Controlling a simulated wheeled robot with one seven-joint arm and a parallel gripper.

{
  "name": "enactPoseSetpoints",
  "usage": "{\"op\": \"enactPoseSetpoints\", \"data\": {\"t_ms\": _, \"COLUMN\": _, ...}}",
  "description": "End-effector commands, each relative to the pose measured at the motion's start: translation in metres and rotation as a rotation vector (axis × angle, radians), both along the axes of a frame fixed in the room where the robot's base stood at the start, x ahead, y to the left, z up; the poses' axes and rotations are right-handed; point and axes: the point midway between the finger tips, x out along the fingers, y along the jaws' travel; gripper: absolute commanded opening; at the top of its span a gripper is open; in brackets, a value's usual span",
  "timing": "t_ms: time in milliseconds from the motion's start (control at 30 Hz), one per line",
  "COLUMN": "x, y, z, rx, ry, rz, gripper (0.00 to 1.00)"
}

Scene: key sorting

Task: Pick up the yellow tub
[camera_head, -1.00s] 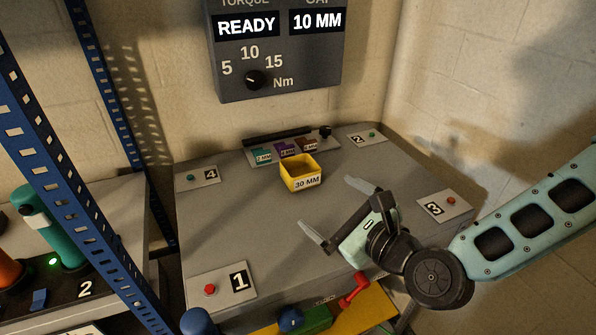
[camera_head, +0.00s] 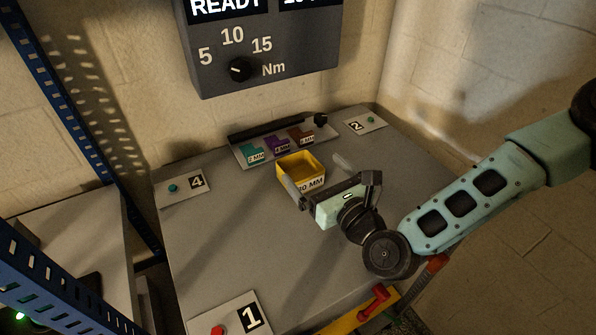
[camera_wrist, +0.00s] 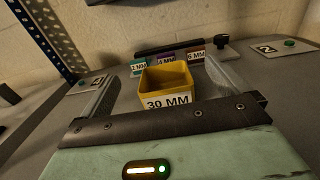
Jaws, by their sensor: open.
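The yellow tub (camera_head: 301,163), labelled 30 MM, stands upright on the grey table, toward its back. In the wrist view the tub (camera_wrist: 167,82) sits between my two fingers, with its label facing me. My gripper (camera_head: 313,172) is open, its fingers spread to the left and right of the tub. The gripper (camera_wrist: 165,90) seems empty, and I see no finger clearly touching the tub. In the head view my gripper hides part of the tub's front and label.
Behind the tub is a holder with teal (camera_head: 252,154), purple (camera_head: 277,145) and brown (camera_head: 300,136) labelled pieces. Numbered button plates 4 (camera_head: 186,187), 2 (camera_head: 366,124) and 1 (camera_head: 232,317) lie near the table edges.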

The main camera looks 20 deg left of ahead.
Motion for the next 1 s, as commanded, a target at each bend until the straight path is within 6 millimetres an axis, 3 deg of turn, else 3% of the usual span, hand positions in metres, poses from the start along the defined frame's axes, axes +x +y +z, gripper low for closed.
{"op": "enactPoseSetpoints", "data": {"t_ms": 167, "x": -0.001, "y": 0.001, "z": -0.035, "rx": -0.002, "ry": 0.0, "rz": 0.003, "gripper": 1.0}}
{"op": "enactPoseSetpoints", "data": {"t_ms": 800, "x": 0.044, "y": 0.056, "z": -0.032, "rx": 0.0, "ry": -0.002, "rz": 0.002, "gripper": 1.0}}
{"op": "enactPoseSetpoints", "data": {"t_ms": 1000, "x": 0.047, "y": 0.059, "z": -0.033, "rx": -0.001, "ry": -0.001, "rz": 0.001, "gripper": 1.0}}
